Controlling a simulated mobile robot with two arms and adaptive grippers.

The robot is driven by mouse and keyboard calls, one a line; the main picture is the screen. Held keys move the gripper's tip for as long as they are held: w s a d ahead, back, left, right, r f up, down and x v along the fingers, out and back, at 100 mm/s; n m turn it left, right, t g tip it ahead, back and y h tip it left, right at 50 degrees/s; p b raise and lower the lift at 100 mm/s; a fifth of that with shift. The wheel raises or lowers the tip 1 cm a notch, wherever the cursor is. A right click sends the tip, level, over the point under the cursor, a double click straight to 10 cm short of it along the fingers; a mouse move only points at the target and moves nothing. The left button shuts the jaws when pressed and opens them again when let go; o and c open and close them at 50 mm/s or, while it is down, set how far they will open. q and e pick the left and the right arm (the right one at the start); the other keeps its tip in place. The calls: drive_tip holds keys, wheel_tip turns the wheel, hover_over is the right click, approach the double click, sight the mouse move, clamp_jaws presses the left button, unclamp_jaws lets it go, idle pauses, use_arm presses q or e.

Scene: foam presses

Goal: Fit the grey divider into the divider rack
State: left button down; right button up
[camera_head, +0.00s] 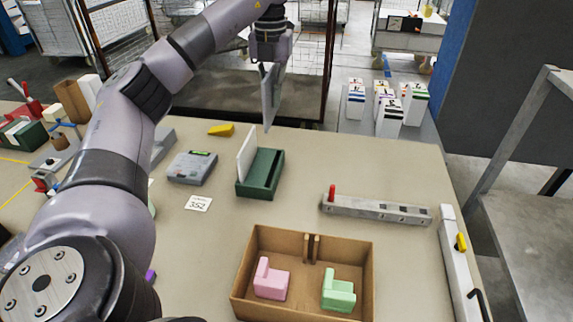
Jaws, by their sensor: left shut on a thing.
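The grey divider (270,97) is a thin flat panel hanging upright below my left gripper (268,66), which is shut on its top. It is above the far edge of the table, apart from the rack and a little beyond and above it. The green divider rack (264,176) stands in the middle of the table. A white divider (247,153) stands upright in its left part. The rest of the rack looks empty. My right gripper is not in view.
A grey device (192,167) and a label card (198,203) lie left of the rack. A yellow wedge (221,130) is behind. A cardboard box (240,298) holds pink and green foam pieces in front. A metal bar with a red knob (375,209) lies right.

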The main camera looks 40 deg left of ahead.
use_arm(q)
drive_tip(key=f+b, duration=0.1)
drive_tip(key=f, duration=0.1)
drive_tip(key=f+b, duration=0.1)
drive_tip(key=f, duration=0.2)
drive_tip(key=s+f+b, duration=0.1)
drive_tip(key=f, duration=0.1)
drive_tip(key=shift+f, duration=0.4)
drive_tip(key=b, duration=0.1)
hover_over(273, 163)
drive_tip(key=s+d, duration=0.2)
wheel_tip(273, 163, down, 4)
drive_tip(key=shift+w+a+f+p, duration=0.1)
drive_tip(key=shift+f+p, duration=0.1)
drive_tip(key=shift+f, duration=1.8)
drive_tip(key=shift+a+f+p, duration=0.1)
drive_tip(key=shift+f+p, duration=0.1)
drive_tip(key=shift+f, duration=1.75)
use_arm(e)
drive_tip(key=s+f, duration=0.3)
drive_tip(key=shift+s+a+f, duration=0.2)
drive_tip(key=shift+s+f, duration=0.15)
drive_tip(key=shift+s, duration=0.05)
use_arm(q)
drive_tip(key=shift+d+f, duration=0.1)
drive_tip(key=shift+f, duration=0.1)
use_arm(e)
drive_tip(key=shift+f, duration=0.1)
